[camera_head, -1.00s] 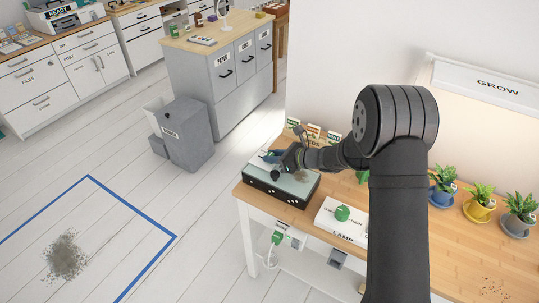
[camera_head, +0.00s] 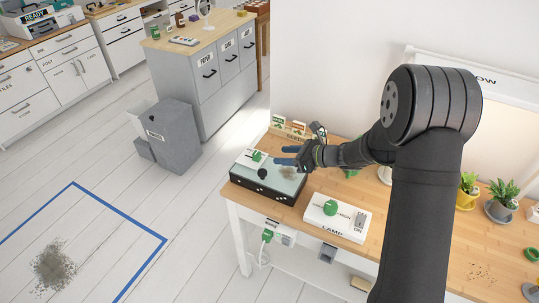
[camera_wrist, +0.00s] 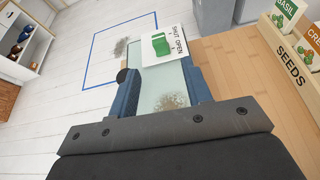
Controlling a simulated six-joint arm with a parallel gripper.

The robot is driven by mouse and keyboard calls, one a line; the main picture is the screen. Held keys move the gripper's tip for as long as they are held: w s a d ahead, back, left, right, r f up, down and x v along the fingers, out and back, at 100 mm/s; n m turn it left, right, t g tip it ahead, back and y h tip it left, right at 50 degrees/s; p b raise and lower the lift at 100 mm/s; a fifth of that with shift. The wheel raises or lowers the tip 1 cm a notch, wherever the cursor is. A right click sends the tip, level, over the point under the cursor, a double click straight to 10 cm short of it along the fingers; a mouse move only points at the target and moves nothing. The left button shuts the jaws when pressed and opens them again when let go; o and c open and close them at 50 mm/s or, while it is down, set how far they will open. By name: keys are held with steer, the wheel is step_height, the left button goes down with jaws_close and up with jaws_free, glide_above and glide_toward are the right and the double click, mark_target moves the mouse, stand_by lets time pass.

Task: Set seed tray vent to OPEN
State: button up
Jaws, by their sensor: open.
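The seed tray (camera_head: 246,184) is a dark box with a pale, see-through lid, at the left end of the wooden bench. On its lid, a white plate (camera_wrist: 149,52) carries a green vent knob (camera_wrist: 160,45) and the words SHUT and OPEN; which word the knob points to is unclear. The green knob (camera_head: 256,156) also shows in the head view. My gripper (camera_head: 276,155) is open above the lid, to the right of the knob. In the wrist view its blue fingers (camera_wrist: 160,88) stand apart, with lid between them and the knob beyond the tips.
A small black knob (camera_head: 262,173) sits at the tray's front. A seed packet rack (camera_head: 290,128) stands behind the tray. A white LAMP box (camera_head: 340,222) with its own green knob (camera_head: 330,208) lies to the right. Potted plants (camera_head: 500,200) stand farther right. Bench between is partly clear.

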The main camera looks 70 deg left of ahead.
mark_target(260, 154)
steer(key=v, duration=0.7)
steer(key=shift+w+d, duration=0.15)
steer(key=x, duration=1.7)
steer(key=shift+s+a, duration=0.3)
